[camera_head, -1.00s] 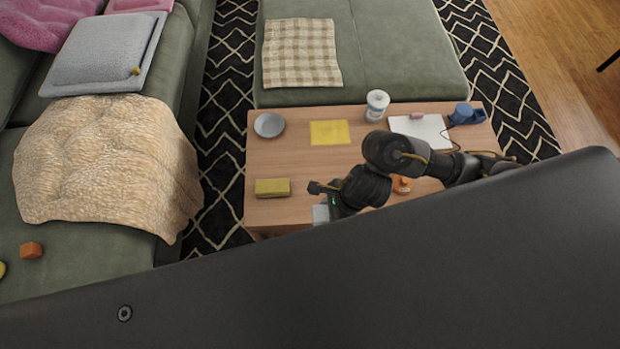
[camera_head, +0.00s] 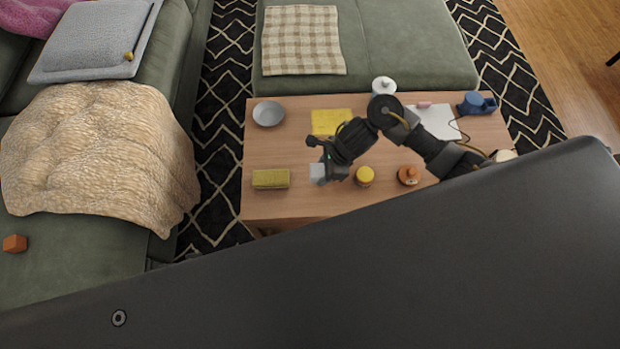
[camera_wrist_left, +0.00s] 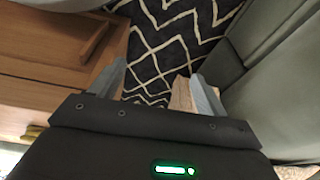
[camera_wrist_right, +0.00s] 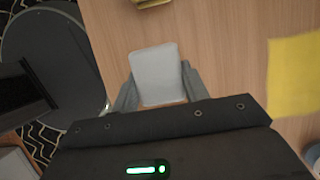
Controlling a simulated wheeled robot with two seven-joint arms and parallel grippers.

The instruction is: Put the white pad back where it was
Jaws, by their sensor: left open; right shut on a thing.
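The white pad (camera_wrist_right: 157,70) is a small pale block with rounded corners. It sits between the fingers of my right gripper (camera_wrist_right: 158,90), which is shut on it. In the head view the pad (camera_head: 317,172) shows at the tip of my right gripper (camera_head: 325,170), over the wooden table (camera_head: 290,205), to the right of a yellow block (camera_head: 270,179). I cannot tell whether the pad touches the table. My left gripper (camera_wrist_left: 157,80) is open over the patterned rug beside the table, and is hidden in the head view.
A yellow cloth (camera_head: 325,118), a grey bowl (camera_head: 268,113), a yellow-lidded jar (camera_head: 364,176), an orange item (camera_head: 409,175), a white cup (camera_head: 384,87) and a blue item (camera_head: 476,103) stand on the table. Bare wood lies between bowl and yellow block.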

